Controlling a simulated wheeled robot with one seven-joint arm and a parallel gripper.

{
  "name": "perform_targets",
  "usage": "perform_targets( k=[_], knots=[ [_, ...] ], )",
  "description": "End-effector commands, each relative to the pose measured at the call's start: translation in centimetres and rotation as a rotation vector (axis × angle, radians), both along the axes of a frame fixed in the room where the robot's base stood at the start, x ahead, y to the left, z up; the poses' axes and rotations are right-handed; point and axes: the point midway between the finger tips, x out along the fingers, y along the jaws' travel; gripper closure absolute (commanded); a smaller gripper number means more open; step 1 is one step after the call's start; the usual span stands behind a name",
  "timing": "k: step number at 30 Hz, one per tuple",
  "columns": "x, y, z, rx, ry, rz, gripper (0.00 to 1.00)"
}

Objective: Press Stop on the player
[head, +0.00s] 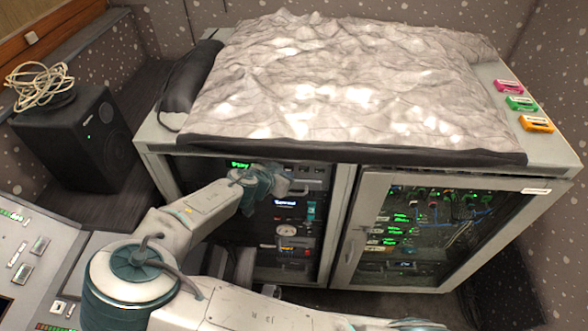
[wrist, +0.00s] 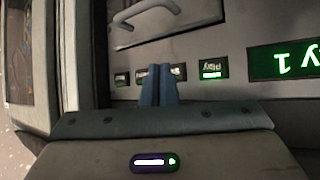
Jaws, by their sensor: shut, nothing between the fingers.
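The player (head: 325,172) is the top unit in the left rack bay. Its green display (wrist: 284,60) reads upside down as Play 1 in the wrist view; the display also shows in the head view (head: 240,165). Left of it in the wrist view are a green-lit Play button (wrist: 210,68), a middle button (wrist: 179,71) and a dark button (wrist: 121,79). My gripper (wrist: 158,70) is shut and empty, its blue fingertips covering much of the middle button. I cannot read that button's label or tell whether the tips touch it. In the head view my gripper's fingertips are hidden.
A metal handle (wrist: 145,12) sits on the panel near the buttons. The rack's glass door (head: 435,235) stands at the right. A grey covered load (head: 340,80) and several colored cassettes (head: 522,103) lie on top. A black speaker (head: 75,140) stands at left.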

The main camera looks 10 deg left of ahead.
Motion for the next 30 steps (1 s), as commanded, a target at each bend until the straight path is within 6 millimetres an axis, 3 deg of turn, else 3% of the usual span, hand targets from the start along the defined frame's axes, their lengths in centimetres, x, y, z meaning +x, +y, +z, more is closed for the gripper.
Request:
perform_targets(
  k=[15, 30],
  knots=[
    [-4.6, -0.4, -0.1, -0.002, 0.002, -0.002, 1.0],
    [-4.9, -0.4, -0.2, -0.002, 0.003, -0.003, 1.0]
  ],
)
